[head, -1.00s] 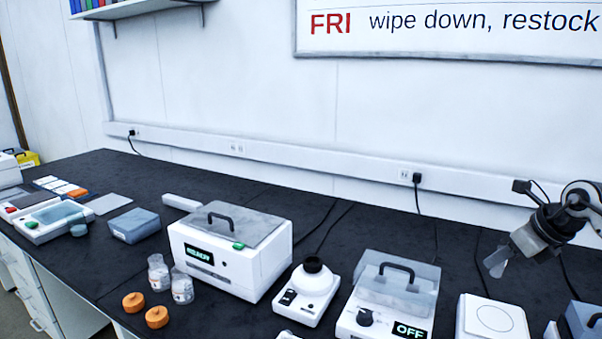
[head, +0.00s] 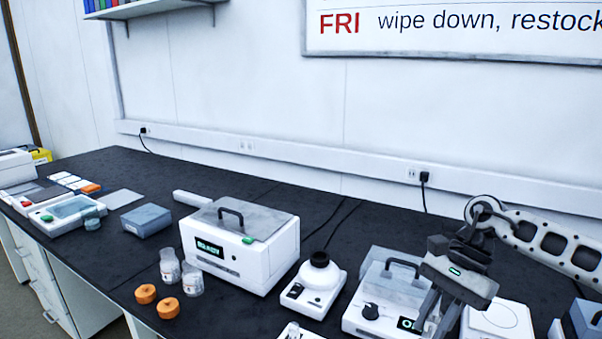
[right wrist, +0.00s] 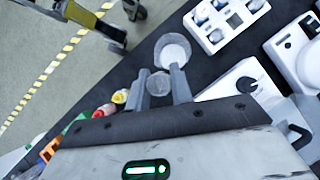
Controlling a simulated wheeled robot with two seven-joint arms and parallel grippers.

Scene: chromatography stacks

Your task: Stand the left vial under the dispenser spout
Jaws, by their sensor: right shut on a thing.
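Two small clear glass vials stand uncapped on the dark bench in the head view, the left vial (head: 170,266) and the right vial (head: 192,281) close beside it. My right gripper (head: 434,322) is over the front of the bench, far to the right of them, beside the device with the dark knob. In the right wrist view its two fingers (right wrist: 159,82) are shut on a small clear round thing; I cannot tell for sure what it is. A pale round disc (right wrist: 173,48) shows just past the fingertips. I cannot make out a dispenser spout. My left gripper is not in view.
Two orange caps (head: 167,308) lie before the vials. A white rack (right wrist: 237,37) shows in the right wrist view.

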